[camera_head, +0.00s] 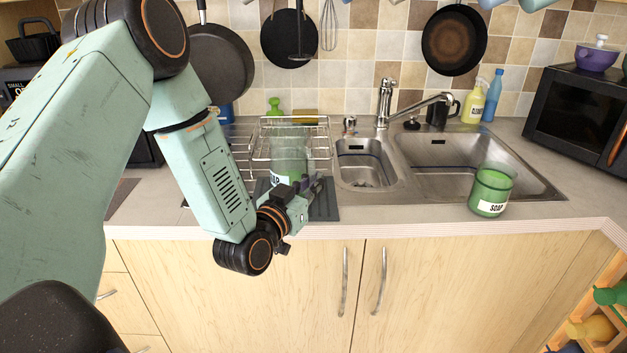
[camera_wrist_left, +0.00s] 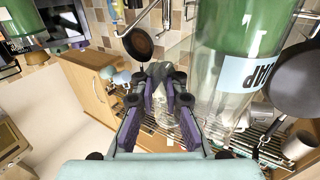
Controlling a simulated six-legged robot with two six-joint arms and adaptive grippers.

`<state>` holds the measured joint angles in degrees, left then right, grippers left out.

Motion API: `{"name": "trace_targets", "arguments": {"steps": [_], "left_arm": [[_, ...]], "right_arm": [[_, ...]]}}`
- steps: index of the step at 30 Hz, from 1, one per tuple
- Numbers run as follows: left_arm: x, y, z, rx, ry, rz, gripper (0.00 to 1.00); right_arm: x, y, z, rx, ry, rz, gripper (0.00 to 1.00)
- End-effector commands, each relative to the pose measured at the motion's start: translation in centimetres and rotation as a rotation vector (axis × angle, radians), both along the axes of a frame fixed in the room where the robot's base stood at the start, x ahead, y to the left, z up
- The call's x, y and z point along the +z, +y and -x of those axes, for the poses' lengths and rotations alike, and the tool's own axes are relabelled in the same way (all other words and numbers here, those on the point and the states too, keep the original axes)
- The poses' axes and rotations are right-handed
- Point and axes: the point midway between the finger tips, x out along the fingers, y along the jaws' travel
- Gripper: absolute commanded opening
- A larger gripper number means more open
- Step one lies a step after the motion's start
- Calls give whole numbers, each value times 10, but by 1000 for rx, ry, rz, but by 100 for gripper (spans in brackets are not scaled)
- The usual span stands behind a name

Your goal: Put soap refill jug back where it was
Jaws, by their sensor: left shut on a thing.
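The soap refill jug (camera_head: 289,153) is a tall clear vessel with green soap and a SOAP label. It looks upright in front of the dish rack, over a dark mat (camera_head: 325,208) on the counter. My left gripper (camera_head: 312,188) is at its near right side, shut on it. In the left wrist view, the jug (camera_wrist_left: 236,100) fills the right side close to the purple fingers (camera_wrist_left: 165,100); its label is upside down there. The exact grip point is partly hidden by the fingers. I cannot tell whether the jug's base touches the mat. My right gripper is not in view.
The wire dish rack (camera_head: 262,150) is behind the jug. The faucet (camera_head: 385,100) rises behind the sink. Pans (camera_head: 455,40) hang on the wall. A microwave (camera_head: 575,110) stands at right.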

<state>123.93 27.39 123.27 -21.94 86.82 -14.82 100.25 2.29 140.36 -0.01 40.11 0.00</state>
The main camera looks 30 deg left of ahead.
Motion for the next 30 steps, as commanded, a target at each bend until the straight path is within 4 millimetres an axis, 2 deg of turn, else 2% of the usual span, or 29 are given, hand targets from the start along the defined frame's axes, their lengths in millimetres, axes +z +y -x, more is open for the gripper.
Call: {"name": "trace_targets", "arguments": {"steps": [25, 26, 30], "left_arm": [[-8, 0, 0, -1, -2, 0, 0], [-7, 0, 0, 0, -2, 0, 11], [-7, 0, 0, 0, -1, 0, 23]], "right_arm": [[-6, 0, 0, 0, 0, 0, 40], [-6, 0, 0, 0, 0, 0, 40], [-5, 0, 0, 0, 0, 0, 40]]}}
